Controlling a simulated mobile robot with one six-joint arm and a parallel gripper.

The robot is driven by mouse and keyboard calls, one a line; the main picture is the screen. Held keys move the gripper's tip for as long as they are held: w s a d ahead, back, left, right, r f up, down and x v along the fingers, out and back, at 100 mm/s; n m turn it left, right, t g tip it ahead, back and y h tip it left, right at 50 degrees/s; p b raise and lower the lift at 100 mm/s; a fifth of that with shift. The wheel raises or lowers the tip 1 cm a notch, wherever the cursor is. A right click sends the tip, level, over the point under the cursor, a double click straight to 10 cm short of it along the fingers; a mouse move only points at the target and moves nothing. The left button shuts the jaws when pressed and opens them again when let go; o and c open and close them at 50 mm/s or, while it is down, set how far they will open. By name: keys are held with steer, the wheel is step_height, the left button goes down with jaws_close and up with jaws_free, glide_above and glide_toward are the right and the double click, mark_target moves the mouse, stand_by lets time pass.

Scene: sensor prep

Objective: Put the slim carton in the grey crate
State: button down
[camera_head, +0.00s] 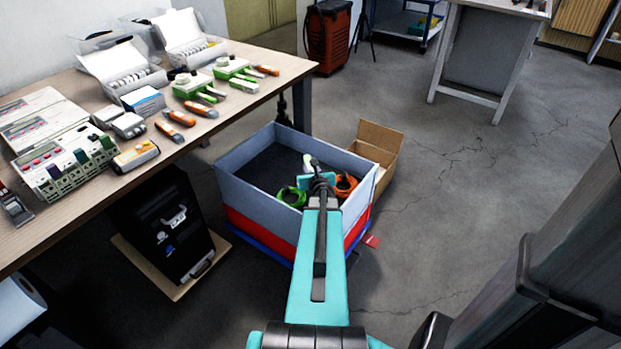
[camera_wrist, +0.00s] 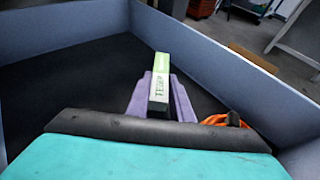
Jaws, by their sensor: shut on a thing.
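The slim carton (camera_wrist: 160,75) is white and light green with dark lettering. In the wrist view it stands out between the purple fingers of my gripper (camera_wrist: 161,92), which is shut on it. In the head view the pale tip of the carton (camera_head: 308,160) shows just beyond my gripper (camera_head: 317,180). The grey crate (camera_head: 255,211) has pale blue-grey walls and a dark floor. My gripper and the carton are over its inside, within the outline of its walls. The crate's wall (camera_wrist: 222,58) also shows in the wrist view. The gap between carton and crate floor is hard to tell.
A green ring-shaped item (camera_head: 291,197) and an orange one (camera_head: 345,185) are in the crate, near my gripper. A red layer (camera_head: 356,229) shows under the crate. An open cardboard box (camera_head: 381,147) stands behind it. The wooden table (camera_head: 240,115) at left holds tools and devices.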

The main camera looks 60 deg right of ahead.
steer(key=shift+f, duration=0.1)
steer(key=shift+f+b, duration=1.25)
steer(key=shift+f, duration=0.55)
steer(key=shift+f, duration=0.15)
steer(key=c, duration=1.6)
jaws_free()
